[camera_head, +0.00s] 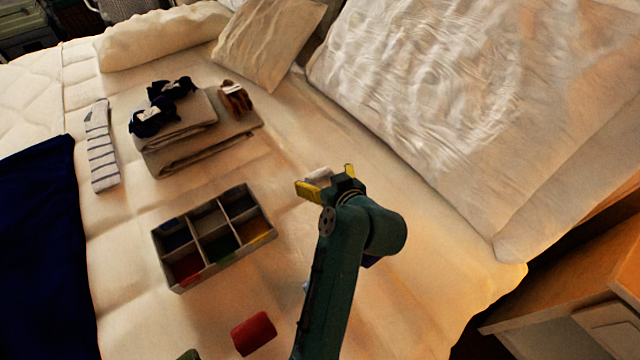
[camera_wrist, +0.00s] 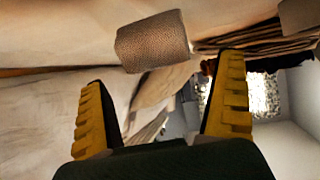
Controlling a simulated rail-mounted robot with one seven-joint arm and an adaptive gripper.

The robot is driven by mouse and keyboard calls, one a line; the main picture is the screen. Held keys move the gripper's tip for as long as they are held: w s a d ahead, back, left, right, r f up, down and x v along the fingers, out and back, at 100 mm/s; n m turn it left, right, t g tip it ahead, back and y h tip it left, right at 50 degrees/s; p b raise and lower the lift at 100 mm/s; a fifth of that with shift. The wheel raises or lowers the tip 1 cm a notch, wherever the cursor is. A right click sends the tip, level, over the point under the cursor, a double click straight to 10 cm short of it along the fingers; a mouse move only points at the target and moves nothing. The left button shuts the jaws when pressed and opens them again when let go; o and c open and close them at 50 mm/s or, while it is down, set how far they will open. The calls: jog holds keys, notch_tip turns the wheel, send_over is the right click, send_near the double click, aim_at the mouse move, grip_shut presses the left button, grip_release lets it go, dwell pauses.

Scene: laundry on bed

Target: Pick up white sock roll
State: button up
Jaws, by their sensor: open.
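The white sock roll (camera_head: 318,174) lies on the bed, partly hidden behind my gripper in the head view. In the wrist view the roll (camera_wrist: 153,41) is a knitted pale grey-beige cylinder, just beyond the fingertips and between their lines. My gripper (camera_head: 325,179) has its yellow fingers spread apart, and nothing is held between them. In the wrist view the gripper (camera_wrist: 162,68) also shows a wide gap with no finger visibly touching the roll.
A grey divided box (camera_head: 213,236) with coloured contents sits left of my gripper. A red roll (camera_head: 254,333) lies below it. Folded beige cloths (camera_head: 200,140) with dark items and a striped sock (camera_head: 101,148) lie farther left. A large pillow (camera_head: 450,90) is at upper right.

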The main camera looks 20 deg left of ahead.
jog(key=shift+x, duration=1.2)
jog(key=shift+r, duration=0.1)
jog(key=c, duration=1)
